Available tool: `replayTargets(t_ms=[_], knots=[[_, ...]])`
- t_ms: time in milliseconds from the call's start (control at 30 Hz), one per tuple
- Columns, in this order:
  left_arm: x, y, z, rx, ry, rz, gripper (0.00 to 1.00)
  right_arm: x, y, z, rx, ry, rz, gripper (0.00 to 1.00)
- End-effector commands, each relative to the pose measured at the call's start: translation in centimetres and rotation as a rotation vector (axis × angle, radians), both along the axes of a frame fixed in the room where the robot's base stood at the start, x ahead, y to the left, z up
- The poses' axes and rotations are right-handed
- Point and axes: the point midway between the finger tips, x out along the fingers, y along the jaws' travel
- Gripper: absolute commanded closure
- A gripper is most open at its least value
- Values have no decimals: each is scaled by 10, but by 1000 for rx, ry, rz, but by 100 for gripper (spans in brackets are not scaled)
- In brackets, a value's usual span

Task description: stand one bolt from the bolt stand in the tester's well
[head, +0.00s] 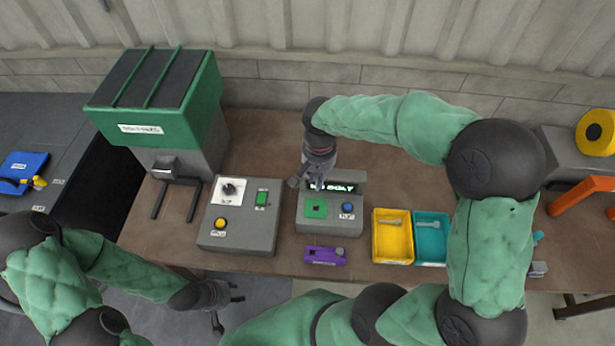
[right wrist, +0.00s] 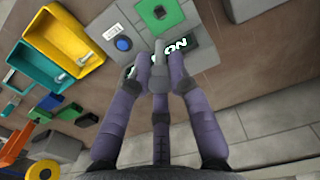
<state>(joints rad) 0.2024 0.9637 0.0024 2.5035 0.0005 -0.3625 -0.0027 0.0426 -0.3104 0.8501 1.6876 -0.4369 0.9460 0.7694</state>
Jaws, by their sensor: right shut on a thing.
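The tester (head: 326,220) is a grey box with a green plate (head: 316,208), a blue button (head: 347,208) and a lit display partly hidden by my right gripper. My right gripper (head: 296,182) is over the tester's back part. In the right wrist view its fingers are shut on a grey bolt (right wrist: 158,48), which points toward the green plate (right wrist: 172,18). The dark well (right wrist: 160,12) shows in the plate, apart from the bolt. The purple bolt stand (head: 322,256) is in front of the tester. My left gripper (head: 229,306) is open and empty, off the table's front edge.
A yellow tray (head: 392,258) and a teal tray (head: 431,262), each with a bolt-like piece, are right of the tester. A grey control box (head: 236,240) with a dial is to its left. A green-topped machine (head: 160,90) stands at the back left.

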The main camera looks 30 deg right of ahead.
Motion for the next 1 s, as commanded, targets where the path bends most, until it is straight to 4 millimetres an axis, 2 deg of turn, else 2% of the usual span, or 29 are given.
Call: replayTargets(t_ms=[267,1000], knots=[[0,0,-9,0,0,1,60,0,-1,-13,0,-1,-2,100],[0,0,-64,0,0,0,60,0,-1,-87,0,0,-3,100]])
